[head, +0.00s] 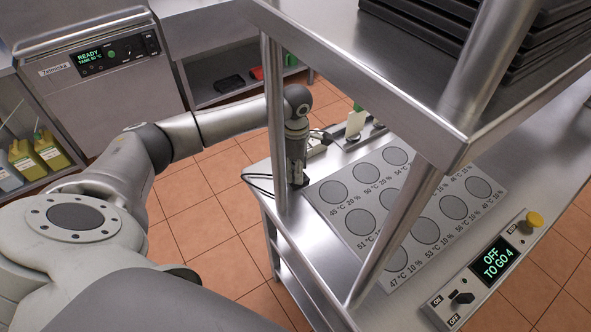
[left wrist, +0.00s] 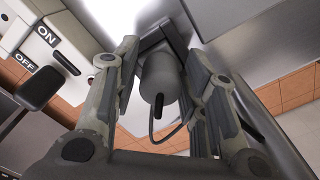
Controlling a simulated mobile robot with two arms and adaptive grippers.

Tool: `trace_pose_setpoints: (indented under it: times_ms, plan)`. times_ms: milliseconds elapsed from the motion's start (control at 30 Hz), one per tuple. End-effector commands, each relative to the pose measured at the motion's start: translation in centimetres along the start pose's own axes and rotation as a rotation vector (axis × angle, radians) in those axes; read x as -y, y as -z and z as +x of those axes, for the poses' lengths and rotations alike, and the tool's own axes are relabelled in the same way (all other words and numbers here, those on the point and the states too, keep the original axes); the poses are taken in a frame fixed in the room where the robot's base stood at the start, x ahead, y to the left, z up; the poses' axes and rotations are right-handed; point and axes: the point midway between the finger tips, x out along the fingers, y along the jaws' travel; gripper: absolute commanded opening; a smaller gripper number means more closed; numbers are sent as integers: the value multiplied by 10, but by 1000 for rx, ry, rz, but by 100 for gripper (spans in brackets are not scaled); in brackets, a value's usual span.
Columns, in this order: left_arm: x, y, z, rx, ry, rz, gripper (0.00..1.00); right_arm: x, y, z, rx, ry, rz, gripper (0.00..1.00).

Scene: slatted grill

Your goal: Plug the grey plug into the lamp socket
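My left gripper (head: 298,176) points down beside the front post of the shelf, at the counter's left edge. In the left wrist view its fingers (left wrist: 162,62) lie on either side of the grey plug (left wrist: 157,78) and appear shut on it. The plug is a grey cylinder with a black cable end facing the camera; its cable (left wrist: 152,130) loops below it. The plug's far end is hidden. A dark angular frame shows behind the plug; I cannot tell whether it is the lamp socket. In the head view the fingertips are small and dark. My right gripper is not in view.
A steel shelf (head: 420,120) with posts overhangs the counter. A plate with grey discs (head: 362,222) lies right of my left gripper. A control box (head: 485,272) reads OFF, TO GO 4. A black cable (head: 256,178) hangs off the counter's left edge. An ON/OFF panel (left wrist: 40,50) shows in the wrist view.

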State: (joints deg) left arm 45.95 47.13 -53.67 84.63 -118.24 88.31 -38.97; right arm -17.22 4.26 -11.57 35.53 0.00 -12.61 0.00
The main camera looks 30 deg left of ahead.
Motion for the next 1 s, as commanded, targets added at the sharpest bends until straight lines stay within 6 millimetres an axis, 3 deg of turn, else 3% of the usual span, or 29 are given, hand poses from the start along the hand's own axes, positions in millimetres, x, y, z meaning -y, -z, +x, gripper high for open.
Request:
trace_pose_setpoints:
  times_ms: [167, 467, 767, 1000]
  plan:
    - [0, 0, 0, 0, 0, 0, 40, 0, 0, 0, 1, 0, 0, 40]
    - [0, 0, 0, 0, 0, 0, 6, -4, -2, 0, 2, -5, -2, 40]
    - [-1, 0, -6, 1, -1, 0, 6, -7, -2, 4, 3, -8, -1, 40]
    - [-2, -1, -48, 3, -7, 2, 6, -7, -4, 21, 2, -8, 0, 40]
